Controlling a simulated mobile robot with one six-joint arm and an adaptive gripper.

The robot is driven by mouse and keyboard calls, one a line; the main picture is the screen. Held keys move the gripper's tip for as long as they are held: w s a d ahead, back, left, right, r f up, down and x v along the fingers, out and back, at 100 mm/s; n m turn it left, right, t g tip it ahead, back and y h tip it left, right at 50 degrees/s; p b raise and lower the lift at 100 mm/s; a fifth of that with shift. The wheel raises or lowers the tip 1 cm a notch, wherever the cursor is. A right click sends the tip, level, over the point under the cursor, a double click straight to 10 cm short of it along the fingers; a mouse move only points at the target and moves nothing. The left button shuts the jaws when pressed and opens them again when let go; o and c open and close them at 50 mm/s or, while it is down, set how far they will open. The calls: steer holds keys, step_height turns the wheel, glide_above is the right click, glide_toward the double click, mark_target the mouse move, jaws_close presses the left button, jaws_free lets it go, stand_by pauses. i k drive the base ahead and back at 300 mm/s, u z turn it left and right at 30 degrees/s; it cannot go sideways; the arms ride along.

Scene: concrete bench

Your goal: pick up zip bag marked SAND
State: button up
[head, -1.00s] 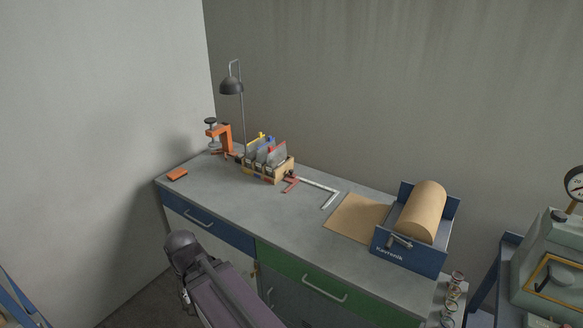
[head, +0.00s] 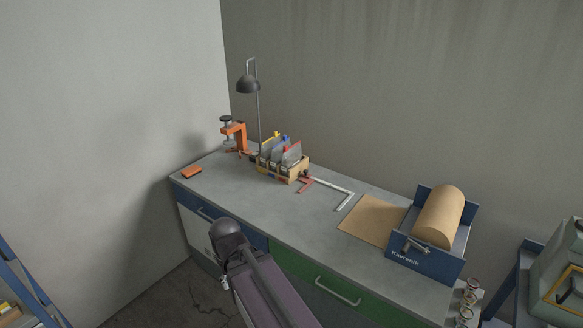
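Several zip bags (head: 291,154) stand upright in a wooden rack (head: 299,172) toward the back of the bench. They carry coloured tops in yellow, blue and red. Their markings are too small to read, so I cannot tell which one says SAND. My arm (head: 262,285) reaches in from the bottom of the head view, in front of the bench and well apart from the rack. My gripper's fingers cannot be made out.
Small jars (head: 467,300) stand at the right. The bench's front left is clear.

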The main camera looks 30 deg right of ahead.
mark_target(294, 155)
steer(key=z, duration=0.05)
steer(key=i, duration=1)
steer(key=u, duration=0.05)
